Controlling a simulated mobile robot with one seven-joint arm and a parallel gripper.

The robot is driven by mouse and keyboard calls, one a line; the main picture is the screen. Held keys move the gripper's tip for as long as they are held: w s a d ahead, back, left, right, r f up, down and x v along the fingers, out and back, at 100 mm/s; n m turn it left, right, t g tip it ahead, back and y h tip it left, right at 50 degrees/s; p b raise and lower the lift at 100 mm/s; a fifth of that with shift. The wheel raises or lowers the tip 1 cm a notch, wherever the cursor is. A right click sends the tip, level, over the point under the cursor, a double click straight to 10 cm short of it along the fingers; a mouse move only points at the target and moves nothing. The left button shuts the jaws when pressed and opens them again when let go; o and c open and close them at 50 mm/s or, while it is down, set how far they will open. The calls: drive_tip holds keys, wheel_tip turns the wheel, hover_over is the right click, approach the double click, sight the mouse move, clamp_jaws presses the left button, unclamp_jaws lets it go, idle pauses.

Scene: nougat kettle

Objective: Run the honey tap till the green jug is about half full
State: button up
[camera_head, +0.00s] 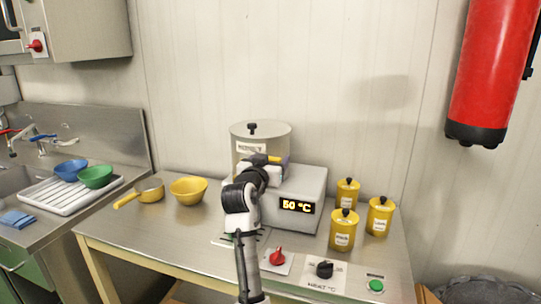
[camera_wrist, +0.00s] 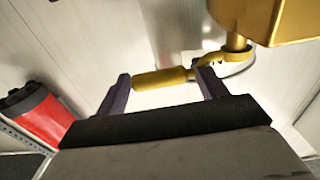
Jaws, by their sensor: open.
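The grey honey tank (camera_head: 248,135), with a lid and a label, stands at the back of the steel table. The tap's yellow lever (camera_wrist: 160,79) lies between the two fingers of my gripper (camera_wrist: 162,73) in the wrist view. The fingers are open, one near each end of the lever's grip. The yellow tap body (camera_wrist: 238,42) is at the upper right there. In the head view my gripper (camera_head: 264,160) is at the tank's front, and my arm covers most of the tap. I cannot make out the green jug; the space below the tap is largely hidden by my arm.
A grey box (camera_head: 310,185) reading 50 °C stands right of my arm. Several yellow canisters (camera_head: 342,232) are farther right. A red knob (camera_head: 277,256), black knob (camera_head: 324,269) and green button (camera_head: 376,285) line the front. A yellow bowl (camera_head: 188,190) and yellow pan (camera_head: 150,190) are left.

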drive_tip(key=shift+w+d, duration=0.15)
drive_tip(key=shift+w, duration=0.2)
drive_tip(key=shift+c, duration=0.4)
drive_tip(key=c, duration=1.3)
drive_tip(key=shift+s, duration=0.1)
